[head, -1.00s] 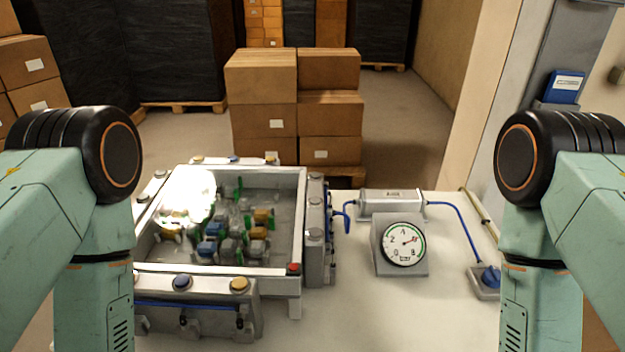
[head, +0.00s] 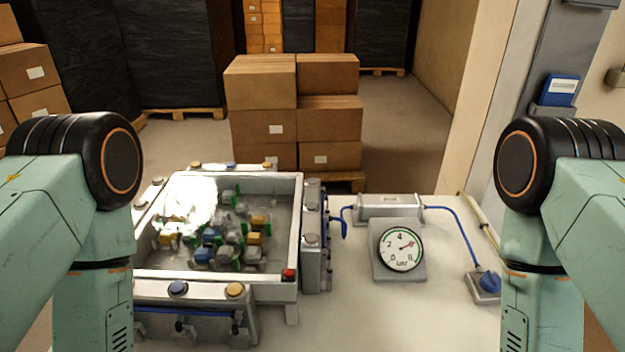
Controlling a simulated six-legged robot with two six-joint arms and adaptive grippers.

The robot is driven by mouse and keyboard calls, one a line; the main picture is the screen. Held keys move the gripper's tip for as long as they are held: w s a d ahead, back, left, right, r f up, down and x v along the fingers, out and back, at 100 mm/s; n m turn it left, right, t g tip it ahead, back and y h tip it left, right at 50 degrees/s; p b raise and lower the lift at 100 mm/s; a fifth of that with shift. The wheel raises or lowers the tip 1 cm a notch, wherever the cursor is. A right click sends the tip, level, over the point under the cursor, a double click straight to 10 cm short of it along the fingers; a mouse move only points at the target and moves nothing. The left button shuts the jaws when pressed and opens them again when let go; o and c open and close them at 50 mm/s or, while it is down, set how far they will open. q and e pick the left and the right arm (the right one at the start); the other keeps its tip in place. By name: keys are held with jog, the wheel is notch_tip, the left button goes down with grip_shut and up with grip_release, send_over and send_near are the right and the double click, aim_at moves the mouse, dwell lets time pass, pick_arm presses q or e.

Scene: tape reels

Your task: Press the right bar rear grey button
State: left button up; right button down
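The right bar (head: 325,262) is a grey rail along the right side of a grey tray (head: 297,235). A grey button (head: 312,182) sits on top at its rear end. Another grey button (head: 311,240) sits nearer the front of the same bar. Both button tops look uncovered. My two arms come in at the left and right edges and run down out of the frame. Neither gripper shows, so their distance from the bar cannot be seen.
Several small coloured pieces lie in the tray. A red button (head: 288,274) is at the tray's corner.

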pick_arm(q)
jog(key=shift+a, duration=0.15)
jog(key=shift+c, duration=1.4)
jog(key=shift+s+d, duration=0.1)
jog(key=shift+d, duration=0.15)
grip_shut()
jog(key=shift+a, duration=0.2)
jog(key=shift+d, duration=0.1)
